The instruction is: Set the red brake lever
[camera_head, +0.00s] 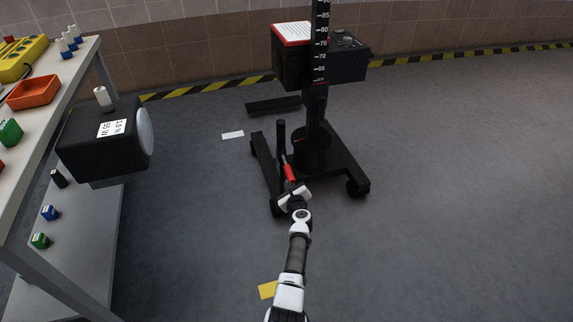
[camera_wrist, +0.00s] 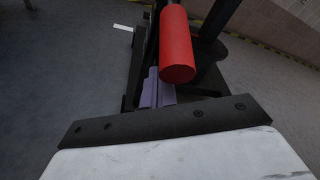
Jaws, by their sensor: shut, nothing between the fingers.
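The red brake lever (camera_head: 289,173) is a red cylindrical grip low on the black wheeled jack stand (camera_head: 313,150). In the wrist view the red grip (camera_wrist: 177,45) fills the upper middle, its round end facing the camera. My gripper (camera_head: 292,187) is right at the near end of the red lever in the head view. In the wrist view my gripper's purple-grey fingers (camera_wrist: 157,92) are together, below and slightly left of the red end, with nothing between them. Whether they touch the lever cannot be told. My wrist hides the lever's lower surroundings.
The stand carries a black box unit (camera_head: 347,62) and a scaled column (camera_head: 320,45). A table (camera_head: 62,85) with an orange tray (camera_head: 33,92) stands at left, a black device (camera_head: 95,155) beside it. The grey floor at right is clear.

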